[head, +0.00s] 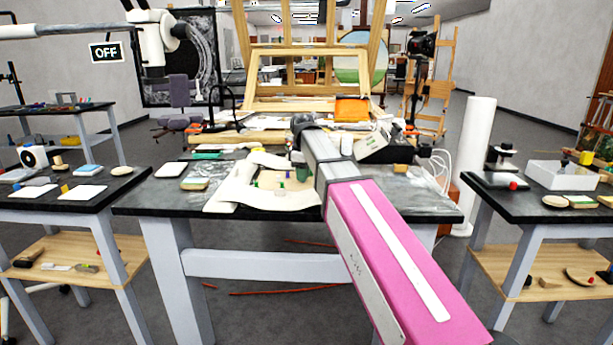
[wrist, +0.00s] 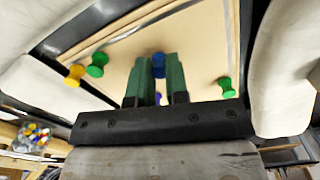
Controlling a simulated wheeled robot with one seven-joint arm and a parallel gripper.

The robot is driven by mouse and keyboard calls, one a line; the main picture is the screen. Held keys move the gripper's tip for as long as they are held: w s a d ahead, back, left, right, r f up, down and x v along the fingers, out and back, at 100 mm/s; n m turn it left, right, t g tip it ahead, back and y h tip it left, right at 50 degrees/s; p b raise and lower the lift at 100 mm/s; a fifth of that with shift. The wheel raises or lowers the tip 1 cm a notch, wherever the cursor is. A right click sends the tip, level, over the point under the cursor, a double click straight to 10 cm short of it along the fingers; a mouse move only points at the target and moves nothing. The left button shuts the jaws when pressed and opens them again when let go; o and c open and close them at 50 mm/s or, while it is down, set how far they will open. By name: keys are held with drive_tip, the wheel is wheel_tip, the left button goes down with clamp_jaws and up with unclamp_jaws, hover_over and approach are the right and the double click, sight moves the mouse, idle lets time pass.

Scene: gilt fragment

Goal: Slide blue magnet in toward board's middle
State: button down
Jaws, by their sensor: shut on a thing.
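In the wrist view, my gripper (wrist: 158,62) has its two green fingers closed around the blue magnet (wrist: 158,66), whose round top shows between the fingertips. The magnet is over the pale board (wrist: 122,78); whether it touches the surface cannot be told. A small purple piece (wrist: 157,97) shows lower down between the fingers. Green magnets stand on the board to the left (wrist: 97,65) and right (wrist: 225,87). A yellow-orange magnet (wrist: 75,75) is at the left. In the head view, the board (head: 300,203) lies on the central table, and my arm partly covers that area.
Cream padded supports (wrist: 283,65) flank the board, and the cream padding also shows in the head view (head: 236,197). A bag of colourful pieces (wrist: 32,135) is at the lower left. The dark central table (head: 150,200) also carries a grey device (head: 385,142) and white cables (head: 437,168).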

drive_tip(key=shift+w+a, duration=0.1)
drive_tip(key=shift+a, duration=1.3)
drive_tip(key=c, duration=1)
unclamp_jaws()
drive_tip(key=shift+c, duration=0.2)
drive_tip(key=shift+r, duration=0.15)
wheel_tip(320, 180, up, 10)
drive_tip(key=shift+r, duration=0.25)
